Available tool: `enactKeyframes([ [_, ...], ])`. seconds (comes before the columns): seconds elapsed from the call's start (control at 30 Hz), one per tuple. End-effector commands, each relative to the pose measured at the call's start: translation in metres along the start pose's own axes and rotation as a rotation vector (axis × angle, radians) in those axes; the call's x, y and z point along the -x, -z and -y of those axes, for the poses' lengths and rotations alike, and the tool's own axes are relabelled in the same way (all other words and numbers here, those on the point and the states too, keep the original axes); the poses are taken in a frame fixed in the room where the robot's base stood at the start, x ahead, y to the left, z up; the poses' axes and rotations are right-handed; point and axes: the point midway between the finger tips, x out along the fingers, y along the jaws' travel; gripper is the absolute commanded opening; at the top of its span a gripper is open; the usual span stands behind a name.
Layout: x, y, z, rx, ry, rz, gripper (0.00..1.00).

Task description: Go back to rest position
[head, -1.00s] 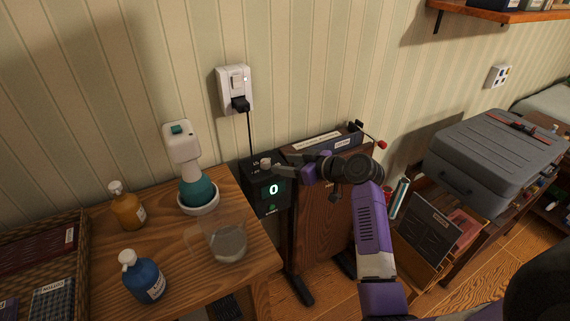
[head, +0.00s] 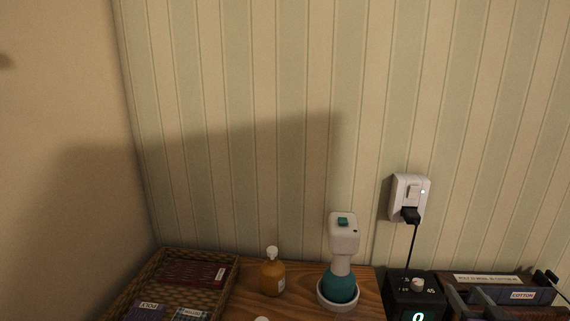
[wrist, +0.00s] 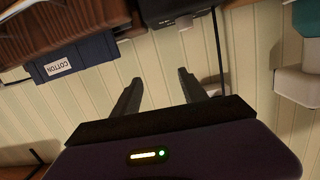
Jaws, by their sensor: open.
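My gripper (wrist: 158,88) is open and empty in the wrist view, its two dark fingers apart with striped wall between and beyond them. In the head view, grey shapes at the bottom right edge, beside the black control box (head: 414,292), look like its fingertips. The rest of my arm is out of the head view. In the wrist view, the dark blue box labelled COTTON (wrist: 76,62) is left of the fingers, and the black box (wrist: 172,10) is above them.
A wooden table (head: 243,300) holds a wicker basket (head: 150,268), an amber bottle (head: 272,277) and a white-and-teal device (head: 342,262) in a white dish. A black cord (head: 413,245) runs from the wall socket (head: 409,197) down to the control box.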

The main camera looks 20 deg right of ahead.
Motion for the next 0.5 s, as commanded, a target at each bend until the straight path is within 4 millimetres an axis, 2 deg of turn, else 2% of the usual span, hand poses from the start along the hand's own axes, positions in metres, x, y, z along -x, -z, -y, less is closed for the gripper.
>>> enactKeyframes([
  [0.03, 0.014, -0.008, 0.011, 0.002, -0.004, -0.007, 0.51],
  [0.2, 0.069, -0.023, 0.05, 0.014, 0.002, -0.063, 0.51],
  [0.37, 0.128, -0.031, 0.09, 0.028, 0.056, -0.106, 0.51],
  [0.5, 0.183, -0.034, 0.122, 0.042, 0.129, -0.127, 0.51],
])
